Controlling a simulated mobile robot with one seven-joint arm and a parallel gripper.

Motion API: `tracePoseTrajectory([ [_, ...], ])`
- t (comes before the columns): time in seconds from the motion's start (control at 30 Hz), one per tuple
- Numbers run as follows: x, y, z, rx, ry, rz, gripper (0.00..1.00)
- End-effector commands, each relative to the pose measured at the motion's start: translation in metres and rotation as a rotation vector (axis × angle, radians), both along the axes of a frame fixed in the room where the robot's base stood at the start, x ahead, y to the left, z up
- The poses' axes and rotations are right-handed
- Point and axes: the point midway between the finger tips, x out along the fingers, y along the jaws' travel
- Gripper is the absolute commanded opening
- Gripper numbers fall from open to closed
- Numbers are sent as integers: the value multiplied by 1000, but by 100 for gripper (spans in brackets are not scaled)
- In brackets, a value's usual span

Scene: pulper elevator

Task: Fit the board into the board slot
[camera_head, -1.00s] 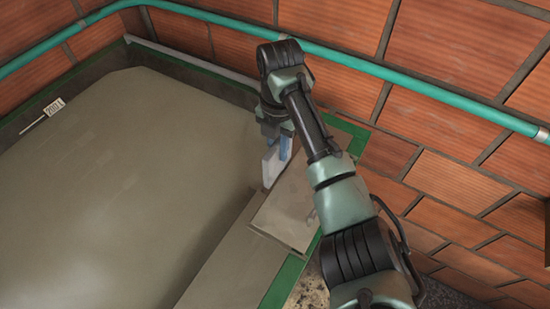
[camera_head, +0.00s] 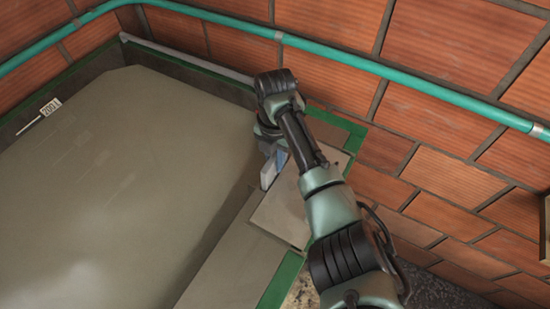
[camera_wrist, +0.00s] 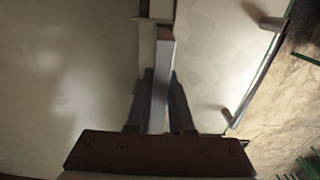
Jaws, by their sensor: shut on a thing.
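My gripper (camera_wrist: 160,105) is shut on the board (camera_wrist: 162,75), a narrow pale strip seen nearly edge-on between the two dark fingers in the wrist view. Its far end has a brownish face. In the head view, the board (camera_head: 268,174) shows as a small pale upright plate below my gripper (camera_head: 277,160), at the inner edge of a grey panel, partly hidden by the arm. In the wrist view, a bracket-like fitting with a narrow gap (camera_wrist: 154,14) lies just beyond the board's far end. I cannot tell whether this is the board slot or whether the board touches it.
A wide tank with grey contents (camera_head: 110,190) fills the left. The flat grey panel (camera_head: 283,212) lies beneath my arm, beside a green rim (camera_head: 281,282). A brick wall (camera_head: 450,100) with a teal pipe (camera_head: 400,78) stands close behind and to the right.

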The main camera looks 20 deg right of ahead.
Motion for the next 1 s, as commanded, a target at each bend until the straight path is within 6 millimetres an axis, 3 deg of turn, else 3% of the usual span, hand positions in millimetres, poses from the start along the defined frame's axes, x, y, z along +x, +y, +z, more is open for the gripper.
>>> tracePoseTrajectory([
  [0.17,0,0,-2,0,-1,0,0],
  [0.2,0,0,-2,0,0,0,27],
  [0.33,0,0,-2,0,0,0,50],
  [0.67,0,0,0,0,0,0,50],
  [0.87,1,0,19,-1,-5,2,50],
  [1.0,2,0,49,-2,-7,2,50],
])
